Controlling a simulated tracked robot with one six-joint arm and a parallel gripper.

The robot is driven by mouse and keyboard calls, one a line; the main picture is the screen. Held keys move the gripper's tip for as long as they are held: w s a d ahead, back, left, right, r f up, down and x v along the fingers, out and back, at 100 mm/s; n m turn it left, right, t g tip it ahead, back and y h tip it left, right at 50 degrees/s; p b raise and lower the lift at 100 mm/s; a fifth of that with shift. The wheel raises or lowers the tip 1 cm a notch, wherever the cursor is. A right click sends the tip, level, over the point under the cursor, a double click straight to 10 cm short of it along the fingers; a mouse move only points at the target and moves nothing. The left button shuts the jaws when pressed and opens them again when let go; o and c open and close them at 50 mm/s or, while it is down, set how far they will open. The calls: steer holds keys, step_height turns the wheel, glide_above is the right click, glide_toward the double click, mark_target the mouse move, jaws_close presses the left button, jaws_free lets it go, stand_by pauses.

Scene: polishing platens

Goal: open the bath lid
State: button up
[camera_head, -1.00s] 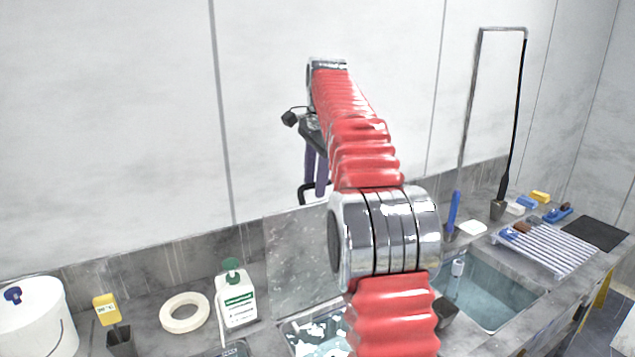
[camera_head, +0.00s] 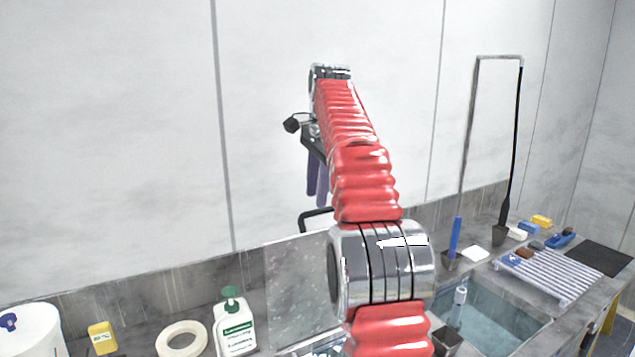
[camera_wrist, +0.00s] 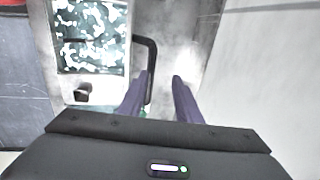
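The bath lid (camera_head: 295,290) is a grey mottled panel standing upright against the back wall, so it is raised. Its black bar handle (camera_head: 317,217) is at the top; the wrist view also shows the handle (camera_wrist: 149,65). The bath (camera_wrist: 90,38) shows uncovered in the wrist view, with white and teal mottled contents. My gripper (camera_wrist: 160,76) is open, its two purple fingers apart with nothing clamped between them. The left finger overlaps the lower part of the handle in the wrist view; contact cannot be told. In the head view the fingertips are just above the handle.
A white bottle with a green cap (camera_head: 235,325) and a tape ring (camera_head: 181,340) stand left of the lid. A water-filled sink (camera_head: 490,315) and a ribbed drying rack (camera_head: 550,272) are at the right. The wall behind is bare.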

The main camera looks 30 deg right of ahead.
steer(key=shift+v, duration=1.3)
steer(key=shift+a, duration=0.1)
steer(key=shift+s+a+r, duration=0.1)
steer(key=shift+a+r, duration=0.05)
steer(key=shift+a, duration=0.1)
steer(key=s+a+f+n+t, duration=0.2)
steer(key=s+a+n, duration=0.8)
steer(key=a, duration=0.4)
steer(key=s+a+f+n, duration=0.4)
steer(key=s+f, duration=0.6)
steer(key=s+a+f+n+t, duration=0.1)
steer(key=s+a+f+n, duration=0.3)
steer(key=s+f, duration=0.6)
steer(key=shift+s+a+f, duration=0.2)
steer(key=shift+s+a, duration=0.45)
steer(key=shift+a, duration=0.1)
steer(key=shift+a, duration=0.1)
